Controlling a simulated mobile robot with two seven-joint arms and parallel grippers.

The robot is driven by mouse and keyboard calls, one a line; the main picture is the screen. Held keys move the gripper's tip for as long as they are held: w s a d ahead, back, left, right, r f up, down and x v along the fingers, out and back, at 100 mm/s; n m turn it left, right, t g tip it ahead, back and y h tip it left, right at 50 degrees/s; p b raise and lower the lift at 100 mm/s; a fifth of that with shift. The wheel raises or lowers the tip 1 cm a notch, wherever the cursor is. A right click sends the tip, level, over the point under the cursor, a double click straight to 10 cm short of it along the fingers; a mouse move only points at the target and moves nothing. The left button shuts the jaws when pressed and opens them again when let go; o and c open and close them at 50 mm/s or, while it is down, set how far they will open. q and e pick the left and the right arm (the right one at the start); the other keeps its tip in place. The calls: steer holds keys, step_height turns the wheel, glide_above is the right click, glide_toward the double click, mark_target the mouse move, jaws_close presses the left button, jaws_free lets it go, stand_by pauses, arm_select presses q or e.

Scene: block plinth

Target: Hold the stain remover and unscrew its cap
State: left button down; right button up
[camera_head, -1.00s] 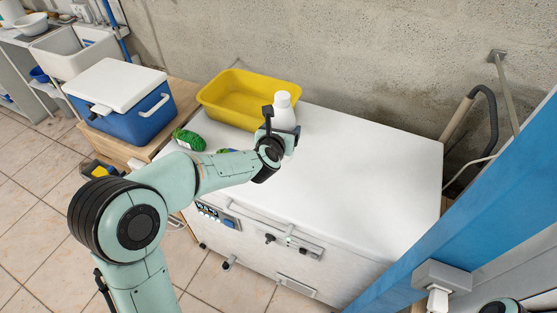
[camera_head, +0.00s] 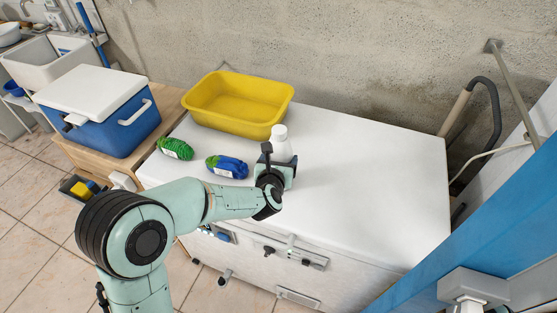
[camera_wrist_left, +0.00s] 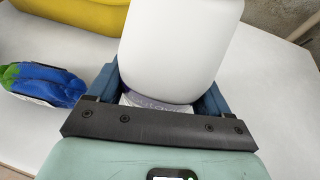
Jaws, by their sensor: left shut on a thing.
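The stain remover is a white bottle (camera_head: 281,146) with a white cap (camera_head: 279,131), upright over the white worktop. In the left wrist view the bottle (camera_wrist_left: 178,50) fills the upper middle, between the blue fingers. My left gripper (camera_head: 276,166) is shut on the bottle; its fingers (camera_wrist_left: 160,90) stand on both sides of it. The lower part of the bottle is hidden behind the gripper, so I cannot tell whether it touches the worktop. The cap is out of the left wrist view. My right gripper is not in view.
A yellow basin (camera_head: 240,120) stands behind the bottle. A green bundle (camera_head: 175,148) and a blue-green bundle (camera_head: 227,166) lie to its left. A blue cooler (camera_head: 118,128) with a white lid stands further left. The worktop's right side (camera_head: 370,190) is clear.

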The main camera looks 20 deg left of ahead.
arm_select(q)
steer(key=shift+f+b, duration=0.15)
steer(key=shift+b, duration=0.2)
jaws_free()
